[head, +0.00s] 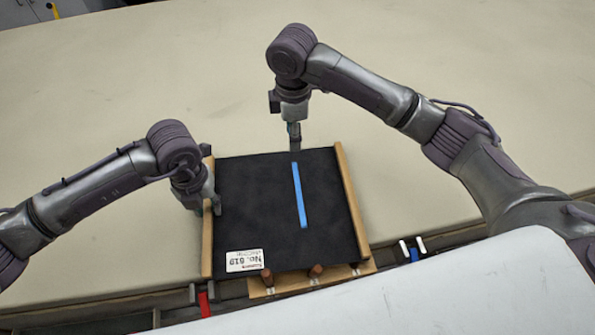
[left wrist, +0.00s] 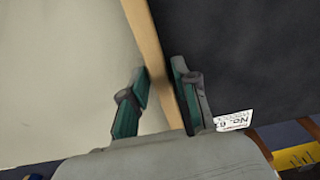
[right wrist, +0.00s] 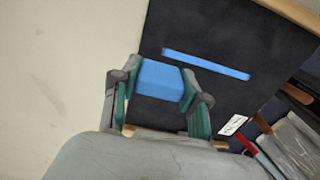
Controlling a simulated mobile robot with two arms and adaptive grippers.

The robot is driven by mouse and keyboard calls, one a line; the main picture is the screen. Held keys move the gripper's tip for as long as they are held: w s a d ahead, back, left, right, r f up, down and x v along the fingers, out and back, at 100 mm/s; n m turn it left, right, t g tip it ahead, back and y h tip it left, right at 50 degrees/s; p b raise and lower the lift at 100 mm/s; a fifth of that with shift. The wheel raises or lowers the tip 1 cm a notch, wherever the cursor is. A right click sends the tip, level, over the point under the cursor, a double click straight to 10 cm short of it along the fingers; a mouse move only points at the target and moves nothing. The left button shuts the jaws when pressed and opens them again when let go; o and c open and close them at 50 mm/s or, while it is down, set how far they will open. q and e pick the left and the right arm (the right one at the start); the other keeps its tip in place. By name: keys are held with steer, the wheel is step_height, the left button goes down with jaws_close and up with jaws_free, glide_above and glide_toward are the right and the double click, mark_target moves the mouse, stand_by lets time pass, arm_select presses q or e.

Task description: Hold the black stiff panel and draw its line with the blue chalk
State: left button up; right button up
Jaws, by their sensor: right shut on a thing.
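The black stiff panel (head: 265,195) lies flat between two wooden side strips, with a white label (head: 244,261) at its near left corner. A straight blue line (head: 299,196) runs across it from near the far edge to past the middle; it also shows in the right wrist view (right wrist: 205,64). My left gripper (head: 207,207) is at the left side, its fingers apart on either side of the left strip (left wrist: 160,75). My right gripper (head: 295,145) is at the panel's far edge, shut on the blue chalk (right wrist: 160,80). Chalk contact with the panel cannot be told.
The left wooden strip (head: 208,235) and right wooden strip (head: 349,190) border the panel. Brown pegs (head: 316,271) stand at its near edge. A red item (head: 204,303) and a blue-and-white item (head: 413,252) lie at the table's near edge. The cloth table (head: 150,80) is clear beyond.

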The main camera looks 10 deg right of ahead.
arm_select(q)
steer(key=shift+o, duration=1)
step_height(320, 180, up, 12)
